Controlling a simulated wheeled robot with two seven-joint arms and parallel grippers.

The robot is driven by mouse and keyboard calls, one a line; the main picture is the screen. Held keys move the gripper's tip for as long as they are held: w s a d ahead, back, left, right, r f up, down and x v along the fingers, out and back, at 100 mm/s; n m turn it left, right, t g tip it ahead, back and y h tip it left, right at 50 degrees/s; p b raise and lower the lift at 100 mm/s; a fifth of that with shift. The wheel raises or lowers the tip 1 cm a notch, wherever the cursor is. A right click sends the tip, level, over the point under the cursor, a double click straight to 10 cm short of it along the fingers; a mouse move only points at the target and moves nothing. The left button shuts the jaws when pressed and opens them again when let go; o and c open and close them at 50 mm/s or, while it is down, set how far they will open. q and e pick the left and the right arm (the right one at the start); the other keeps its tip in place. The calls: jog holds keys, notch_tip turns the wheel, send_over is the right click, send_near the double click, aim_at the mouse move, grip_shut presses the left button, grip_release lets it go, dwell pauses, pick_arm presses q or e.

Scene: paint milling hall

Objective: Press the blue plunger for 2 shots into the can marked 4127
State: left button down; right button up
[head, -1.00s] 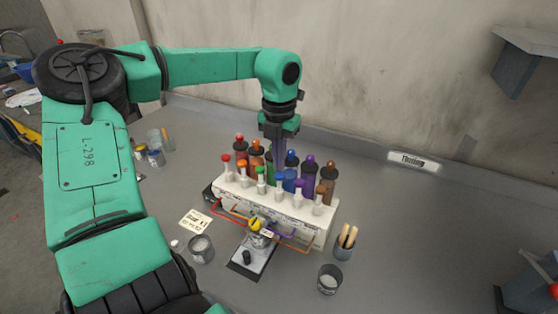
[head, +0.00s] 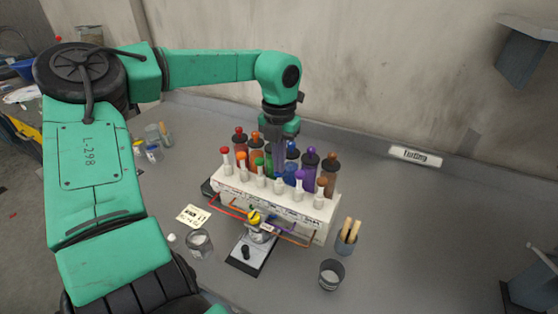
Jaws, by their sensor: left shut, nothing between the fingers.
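A white dispenser rack (head: 262,203) holds a row of coloured plungers in front of several pigment bottles. My left gripper (head: 278,172) is shut and empty, pointing down from above the rack. Its fingertips are over the blue plunger (head: 279,184) and appear to touch it. That plunger seems lower than its neighbours, the green plunger (head: 259,162) and purple plunger (head: 299,178). A can (head: 261,232) stands below the rack front, partly hidden by tubes and a yellow part. A grey can (head: 331,275) and another can (head: 200,243) stand beside it. I cannot read 4127 on any. My right gripper is out of view.
A small metal stand (head: 250,256) with a black knob is in front of the rack. A note card (head: 193,215) lies to the left. A cup of sticks (head: 346,238) stands right of the rack. The bench (head: 420,225) is clear farther right.

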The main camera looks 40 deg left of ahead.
pick_arm(q)
jog(key=shift+f, duration=0.35)
jog(key=shift+r+p, duration=1.2)
jog(key=shift+r, duration=0.75)
notch_tip(320, 180, up, 5)
jog(key=p, duration=0.3)
